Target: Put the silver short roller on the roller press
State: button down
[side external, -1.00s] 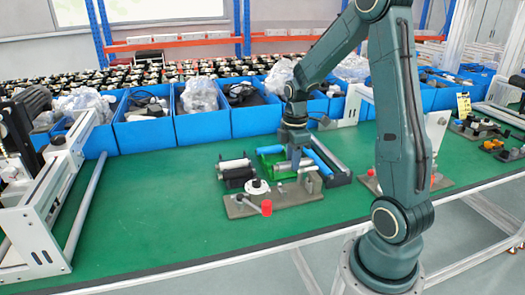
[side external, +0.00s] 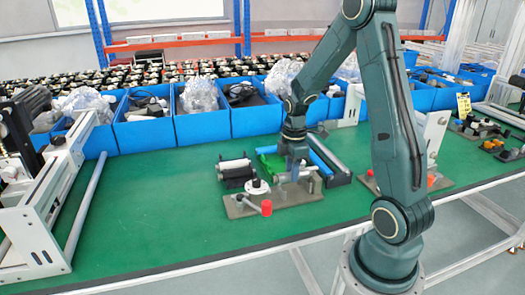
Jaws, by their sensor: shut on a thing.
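My gripper (side external: 296,176) points down over the middle of the table. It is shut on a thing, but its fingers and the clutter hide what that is. A short silver roller (side external: 235,163) lies across a black holder to the left of my gripper. I cannot tell whether it is the task's roller. A grey base plate (side external: 240,207) in front of my gripper carries a white round part, a red knob (side external: 266,207) and short upright metal posts. I cannot tell whether this is the roller press.
A white frame (side external: 35,215) with a long grey roller (side external: 86,205) stands at left. Blue bins (side external: 203,125) line the back. The green table is clear at left centre.

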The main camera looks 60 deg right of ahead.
jog(key=shift+w+g+y, duration=0.1)
jog(key=shift+g+y, duration=0.2)
dwell(0.4)
jog(key=shift+f, duration=0.2)
dwell(0.3)
jog(key=shift+f, duration=0.6)
jog(key=shift+f, duration=0.95)
dwell(1.4)
jog(key=c, duration=1.1)
grip_release()
jog(key=shift+o, duration=0.2)
notch_tip(320, 180, up, 14)
jog(key=d, duration=0.1)
jog(key=shift+w, duration=0.3)
